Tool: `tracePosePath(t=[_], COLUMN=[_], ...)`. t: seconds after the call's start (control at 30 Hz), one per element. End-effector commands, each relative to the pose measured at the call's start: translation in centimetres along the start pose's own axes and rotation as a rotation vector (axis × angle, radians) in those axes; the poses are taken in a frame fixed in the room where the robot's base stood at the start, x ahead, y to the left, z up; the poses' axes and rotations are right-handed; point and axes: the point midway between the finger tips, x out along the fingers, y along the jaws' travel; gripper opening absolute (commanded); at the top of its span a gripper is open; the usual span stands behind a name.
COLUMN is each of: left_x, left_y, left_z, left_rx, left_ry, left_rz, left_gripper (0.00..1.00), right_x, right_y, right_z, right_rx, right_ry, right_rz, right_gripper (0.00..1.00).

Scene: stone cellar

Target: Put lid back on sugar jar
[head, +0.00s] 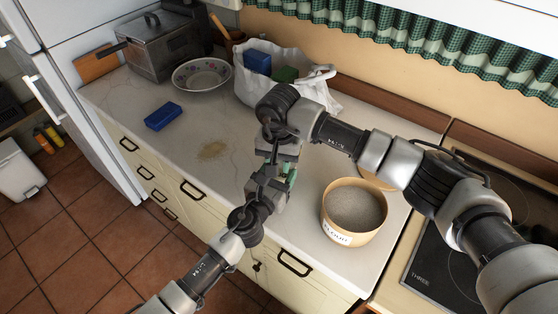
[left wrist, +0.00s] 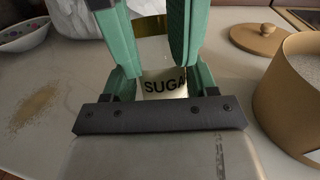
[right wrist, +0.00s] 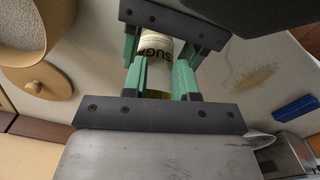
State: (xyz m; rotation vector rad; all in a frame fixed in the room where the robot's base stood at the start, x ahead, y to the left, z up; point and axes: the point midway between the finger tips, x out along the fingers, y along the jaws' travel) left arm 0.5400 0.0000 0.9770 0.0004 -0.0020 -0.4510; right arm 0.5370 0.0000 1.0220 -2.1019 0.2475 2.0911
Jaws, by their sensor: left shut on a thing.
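The sugar jar (left wrist: 161,83) is a white jar labelled SUGAR with a gold part (left wrist: 150,25) at its upper end. I cannot tell if this is the lid or whether it is seated. My left gripper (left wrist: 150,60) is shut on the jar above the counter's front part. In the right wrist view the jar (right wrist: 157,50) appears label upside down, between both grippers. My right gripper (right wrist: 160,75) comes from above, its green fingers on either side of the gold end (right wrist: 156,94). Contact there is unclear. In the head view the jar is mostly hidden by the grippers.
An open tan flour canister (head: 354,210) stands close on the right, its round wooden lid (left wrist: 257,38) lying behind it. A white bag (head: 315,89), patterned bowl (head: 202,75) and blue block (head: 163,116) are farther back or left. Brown grains (head: 213,151) lie on the counter.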

Motion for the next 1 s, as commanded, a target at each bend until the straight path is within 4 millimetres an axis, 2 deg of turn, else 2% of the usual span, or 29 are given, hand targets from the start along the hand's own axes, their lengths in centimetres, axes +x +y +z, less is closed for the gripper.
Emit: tracePosePath(t=[0.03, 0.47, 0.67, 0.9, 0.93, 1.0], left_x=[-0.1, -0.1, -0.1, -0.1, -0.1, -0.1], left_y=[0.1, 0.0, 0.0, 0.0, 0.0, 0.0], left_z=[-0.5, -0.5, -0.5, -0.5, -0.5, -0.5], left_rx=[0.0, 0.0, 0.0, 0.0, 0.0, 0.0], left_ry=[0.01, 0.01, 0.01, 0.01, 0.01, 0.01], left_rz=[0.002, 0.001, 0.001, 0.001, 0.001, 0.001], left_gripper=[0.0, 0.0, 0.0, 0.0, 0.0, 0.0], right_x=[0.1, -0.4, -3.2, -8.0, -8.4, -8.0], right_y=[0.0, 0.0, 0.0, 0.0, -0.1, -1.5], right_z=[0.0, 0.0, -0.1, -0.1, 0.0, 0.8], right_rx=[0.0, 0.0, -0.001, -0.001, 0.0, 0.018], right_ry=[0.0, 0.001, 0.004, 0.004, 0.001, -0.052], right_rz=[0.0, -0.001, -0.002, -0.001, -0.006, -0.091], right_gripper=[0.27, 0.27, 0.27, 0.27, 0.27, 0.27])
